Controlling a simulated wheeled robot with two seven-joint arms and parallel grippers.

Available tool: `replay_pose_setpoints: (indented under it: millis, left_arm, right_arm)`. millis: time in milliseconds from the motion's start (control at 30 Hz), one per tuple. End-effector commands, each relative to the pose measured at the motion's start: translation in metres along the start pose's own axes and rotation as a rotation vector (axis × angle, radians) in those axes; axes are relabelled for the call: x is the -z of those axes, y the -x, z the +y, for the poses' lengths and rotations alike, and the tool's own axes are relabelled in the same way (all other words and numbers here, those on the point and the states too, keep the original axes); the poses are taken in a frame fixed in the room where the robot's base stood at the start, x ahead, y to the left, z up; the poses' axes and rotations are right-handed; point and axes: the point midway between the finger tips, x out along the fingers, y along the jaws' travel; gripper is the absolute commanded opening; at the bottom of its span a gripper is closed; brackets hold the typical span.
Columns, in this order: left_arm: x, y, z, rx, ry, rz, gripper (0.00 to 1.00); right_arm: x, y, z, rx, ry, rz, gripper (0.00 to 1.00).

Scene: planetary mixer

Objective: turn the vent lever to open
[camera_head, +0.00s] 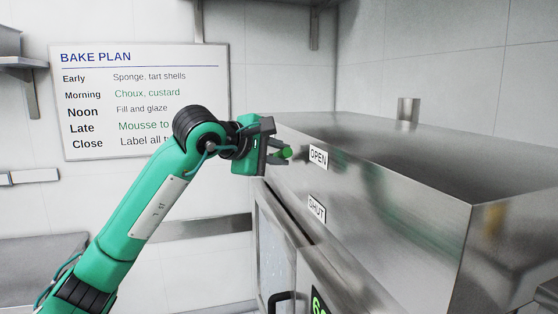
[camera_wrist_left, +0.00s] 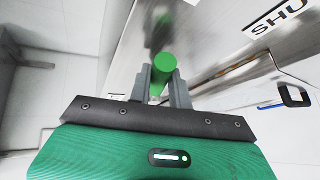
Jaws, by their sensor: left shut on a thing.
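The vent lever shows as a green cylindrical knob (camera_head: 286,153) on the front of a steel oven-like cabinet, close to the OPEN label (camera_head: 318,157). The SHUT label (camera_head: 317,208) is lower down. My left gripper (camera_head: 279,155) is at the knob, shut on it. In the left wrist view the green knob (camera_wrist_left: 163,66) sits between the two grey fingers of my left gripper (camera_wrist_left: 161,83). The rest of the lever is mostly hidden by the gripper. My right gripper is in neither view.
The steel cabinet (camera_head: 400,215) fills the right side, with a dark door handle (camera_head: 281,297) low on its front. A BAKE PLAN board (camera_head: 140,100) hangs on the tiled wall behind my left arm. A steel counter (camera_head: 40,262) stands at the lower left.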

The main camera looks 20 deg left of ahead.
Motion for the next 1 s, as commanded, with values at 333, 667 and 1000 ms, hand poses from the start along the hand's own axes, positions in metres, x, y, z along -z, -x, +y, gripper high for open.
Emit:
replay_pose_setpoints:
  millis: [333,667,1000]
  left_arm:
    - [0.0011,0.001,0.0066,0.033,0.053,-0.012,0.0]
    - [0.001,0.0014,0.0075,0.031,0.055,-0.013,0.0]
    - [0.0009,0.001,0.0067,0.032,0.053,-0.013,0.41]
  right_arm:
    - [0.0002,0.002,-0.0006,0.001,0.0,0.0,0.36]
    - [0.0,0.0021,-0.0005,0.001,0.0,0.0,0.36]
    - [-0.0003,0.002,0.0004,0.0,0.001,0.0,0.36]
